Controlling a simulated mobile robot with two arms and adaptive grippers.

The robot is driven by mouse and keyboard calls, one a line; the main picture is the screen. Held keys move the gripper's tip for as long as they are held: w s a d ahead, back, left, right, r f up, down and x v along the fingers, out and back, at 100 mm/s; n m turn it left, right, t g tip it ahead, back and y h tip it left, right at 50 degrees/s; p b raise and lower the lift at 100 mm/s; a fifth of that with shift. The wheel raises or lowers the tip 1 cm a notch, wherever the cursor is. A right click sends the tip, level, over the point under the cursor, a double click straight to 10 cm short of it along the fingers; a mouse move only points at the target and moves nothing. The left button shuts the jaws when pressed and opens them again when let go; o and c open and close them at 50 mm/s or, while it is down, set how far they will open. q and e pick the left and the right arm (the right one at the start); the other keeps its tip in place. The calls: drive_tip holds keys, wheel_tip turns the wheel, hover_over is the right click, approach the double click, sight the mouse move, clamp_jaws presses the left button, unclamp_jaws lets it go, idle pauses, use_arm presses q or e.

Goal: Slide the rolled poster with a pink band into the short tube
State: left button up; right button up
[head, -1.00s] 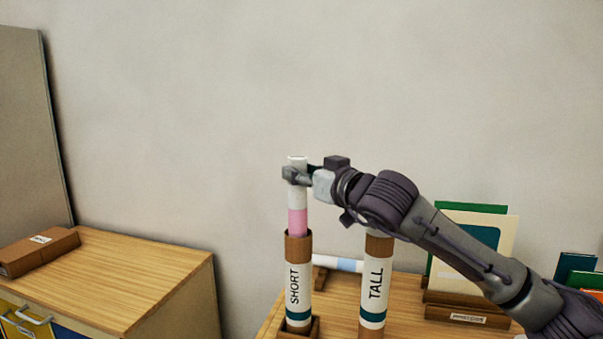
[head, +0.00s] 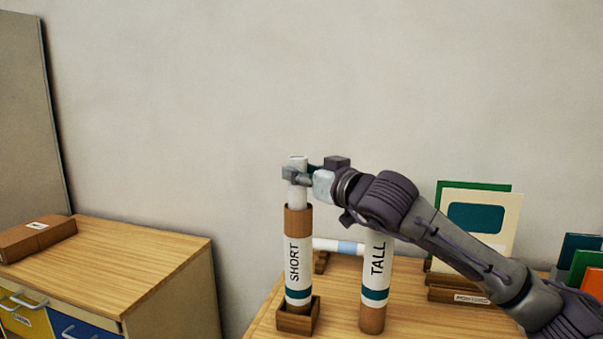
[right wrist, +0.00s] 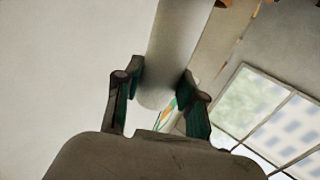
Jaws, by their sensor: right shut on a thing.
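The rolled poster (head: 298,196) is white and upright, with its lower part inside the short tube (head: 298,258). No pink shows above the rim now. The tube is brown with a white SHORT label and a teal stripe, and stands in a wooden holder (head: 297,319). My right gripper (head: 297,176) is shut on the poster near its top, a little above the tube's rim. In the right wrist view, the white poster (right wrist: 178,45) passes between the two fingers of my right gripper (right wrist: 163,92). My left gripper is out of view.
The TALL tube (head: 376,285) stands just right, beneath my right arm. A white roll with a blue band (head: 349,248) lies behind the tubes. Upright boards (head: 478,225) stand farther right. A wooden cabinet (head: 120,260) is at left, with a gap between it and the table.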

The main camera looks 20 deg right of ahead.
drive_tip(key=o, duration=1.2)
drive_tip(key=v, duration=1.2)
